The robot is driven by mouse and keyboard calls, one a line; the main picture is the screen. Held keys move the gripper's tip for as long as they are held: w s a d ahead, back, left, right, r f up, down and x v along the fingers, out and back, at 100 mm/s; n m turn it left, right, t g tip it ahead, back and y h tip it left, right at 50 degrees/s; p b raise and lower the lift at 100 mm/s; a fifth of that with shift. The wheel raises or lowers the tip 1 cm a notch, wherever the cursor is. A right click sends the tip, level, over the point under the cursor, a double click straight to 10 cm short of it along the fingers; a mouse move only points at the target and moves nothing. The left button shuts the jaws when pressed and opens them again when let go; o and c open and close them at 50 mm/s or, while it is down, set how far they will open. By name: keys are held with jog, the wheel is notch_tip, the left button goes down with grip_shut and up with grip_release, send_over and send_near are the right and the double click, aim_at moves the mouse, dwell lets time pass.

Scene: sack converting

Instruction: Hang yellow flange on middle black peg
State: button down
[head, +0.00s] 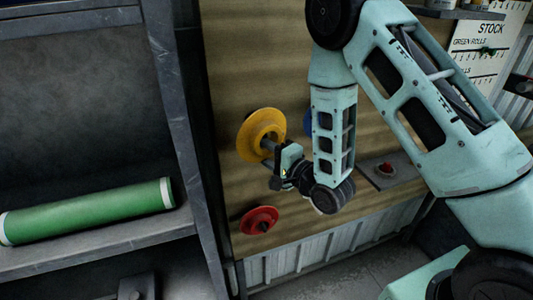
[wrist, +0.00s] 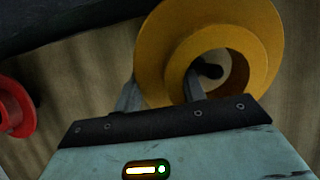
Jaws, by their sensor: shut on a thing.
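The yellow flange (head: 252,122) is a wide disc with a raised ring-shaped hub, held up in front of the wooden board. My gripper (head: 275,150) is shut on it at its lower right side in the head view. In the wrist view the yellow flange (wrist: 262,45) fills the upper right, and one finger of my gripper (wrist: 160,92) reaches into the hub opening. A black peg (wrist: 210,70) with a rounded end shows through that opening. How far the peg is inside the flange, I cannot tell.
A red flange (head: 258,221) is on the board below. A blue piece (head: 308,123) is mostly hidden behind my arm. A grey metal shelf (head: 100,245) with a green roll (head: 90,212) stands left. A box with a red button (head: 386,169) is at right.

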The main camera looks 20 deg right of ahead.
jog(key=shift+w+f+b, duration=0.15)
jog(key=shift+w+f, duration=0.05)
jog(key=shift+w, duration=1.05)
jog(key=shift+w+f+b, duration=0.15)
jog(key=shift+w+f, duration=0.05)
jog(key=shift+w, duration=1.05)
jog(key=c, duration=0.7)
grip_release()
jog(key=shift+c, duration=0.2)
